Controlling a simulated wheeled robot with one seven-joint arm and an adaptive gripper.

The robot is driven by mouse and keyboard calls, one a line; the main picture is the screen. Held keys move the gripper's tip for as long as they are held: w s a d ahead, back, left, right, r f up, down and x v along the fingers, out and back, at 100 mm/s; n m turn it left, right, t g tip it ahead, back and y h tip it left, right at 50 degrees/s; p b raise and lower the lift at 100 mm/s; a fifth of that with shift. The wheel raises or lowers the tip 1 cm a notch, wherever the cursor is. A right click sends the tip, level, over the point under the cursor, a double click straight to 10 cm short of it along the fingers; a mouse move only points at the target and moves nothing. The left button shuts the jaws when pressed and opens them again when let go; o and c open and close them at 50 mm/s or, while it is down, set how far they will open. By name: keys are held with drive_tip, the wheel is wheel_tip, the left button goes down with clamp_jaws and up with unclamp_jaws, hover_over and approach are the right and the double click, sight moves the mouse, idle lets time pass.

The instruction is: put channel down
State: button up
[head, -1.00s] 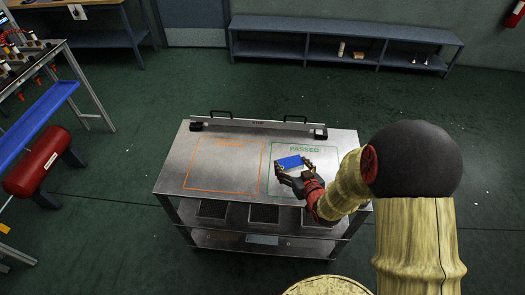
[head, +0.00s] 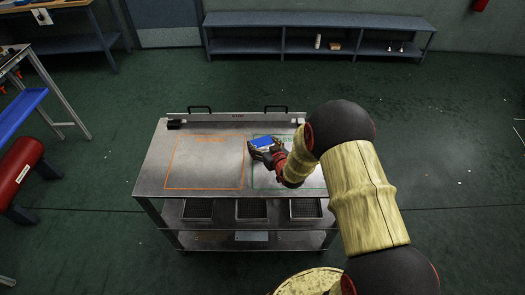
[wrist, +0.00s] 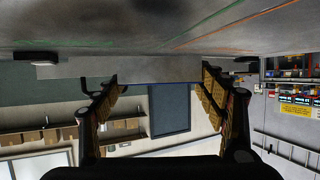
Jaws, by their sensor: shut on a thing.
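The channel (head: 261,142) shows in the head view as a small blue piece in my gripper (head: 262,148). My gripper is shut on it, with dark fingers at its sides. It is over the back left part of the green outlined area (head: 308,188) on the metal trolley top (head: 208,188). My arm hides much of that area and its lettering. I cannot tell whether the channel touches the surface. In the wrist view both fingers (wrist: 155,95) show, with a thin blue edge between them.
An orange outlined area (head: 166,165) lies left of the green one and is empty. A raised stop bar (head: 225,116) with black end blocks runs along the trolley's back edge. Two black handles stand behind it. Trays sit on the shelf below.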

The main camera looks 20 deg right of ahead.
sight(262, 149)
drive_tip(key=shift+w+f, duration=0.25)
drive_tip(key=shift+f, duration=0.15)
drive_tip(key=shift+f+b, duration=0.8)
drive_tip(key=shift+f, duration=0.5)
drive_tip(key=shift+f, duration=0.2)
drive_tip(key=o, duration=1.3)
drive_tip(key=shift+o, duration=0.5)
drive_tip(key=shift+r, duration=0.15)
